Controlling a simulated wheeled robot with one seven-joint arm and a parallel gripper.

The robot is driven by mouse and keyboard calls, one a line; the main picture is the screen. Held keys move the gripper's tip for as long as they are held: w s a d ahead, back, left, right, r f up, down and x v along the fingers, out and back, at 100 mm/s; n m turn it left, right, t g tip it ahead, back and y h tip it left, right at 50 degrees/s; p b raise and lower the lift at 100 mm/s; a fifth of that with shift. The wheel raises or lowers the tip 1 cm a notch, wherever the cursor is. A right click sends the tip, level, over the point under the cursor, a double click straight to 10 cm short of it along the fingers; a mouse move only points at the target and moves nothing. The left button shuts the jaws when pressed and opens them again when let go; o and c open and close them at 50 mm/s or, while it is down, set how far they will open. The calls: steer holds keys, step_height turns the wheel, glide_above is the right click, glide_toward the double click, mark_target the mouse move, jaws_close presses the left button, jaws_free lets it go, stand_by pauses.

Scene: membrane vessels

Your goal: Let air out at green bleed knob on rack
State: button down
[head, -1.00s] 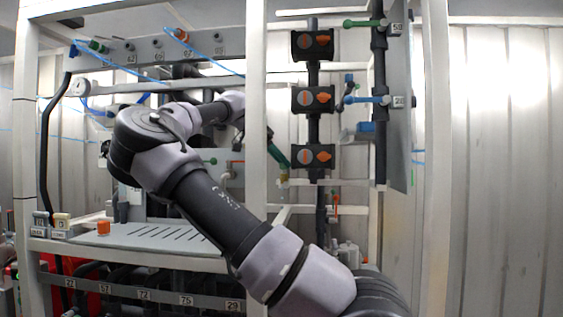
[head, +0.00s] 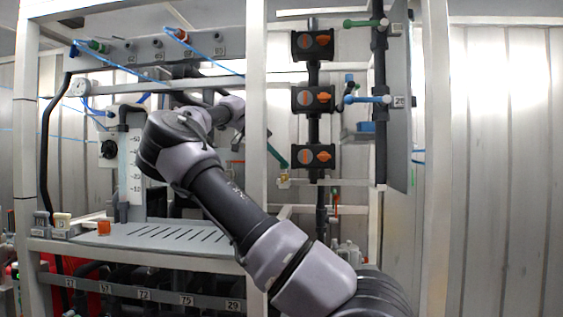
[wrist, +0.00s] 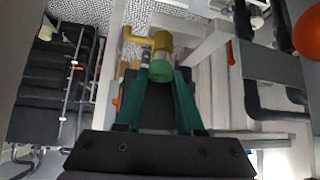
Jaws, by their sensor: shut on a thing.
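The green bleed knob (wrist: 160,72) sits on a brass valve body (wrist: 161,45) in the upper middle of the wrist view. My gripper (wrist: 160,78), with long green fingers, is shut on this knob, one finger on each side. In the head view my gripper (head: 283,163) shows as a thin green shape behind the white rack post. The brass fitting (head: 284,180) shows just below it, and the knob itself is too small to make out there.
Black valves with orange handles (head: 313,98) stack to the right of the gripper. A blue-handled valve (head: 372,99) is farther right. A slotted grey shelf (head: 165,236) lies at lower left.

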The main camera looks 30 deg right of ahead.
steer(key=c, duration=0.8)
jaws_free()
steer(key=shift+a+r, duration=0.1)
steer(key=v, duration=0.7)
steer(key=shift+w+a+r, duration=0.1)
steer(key=shift+a, duration=0.1)
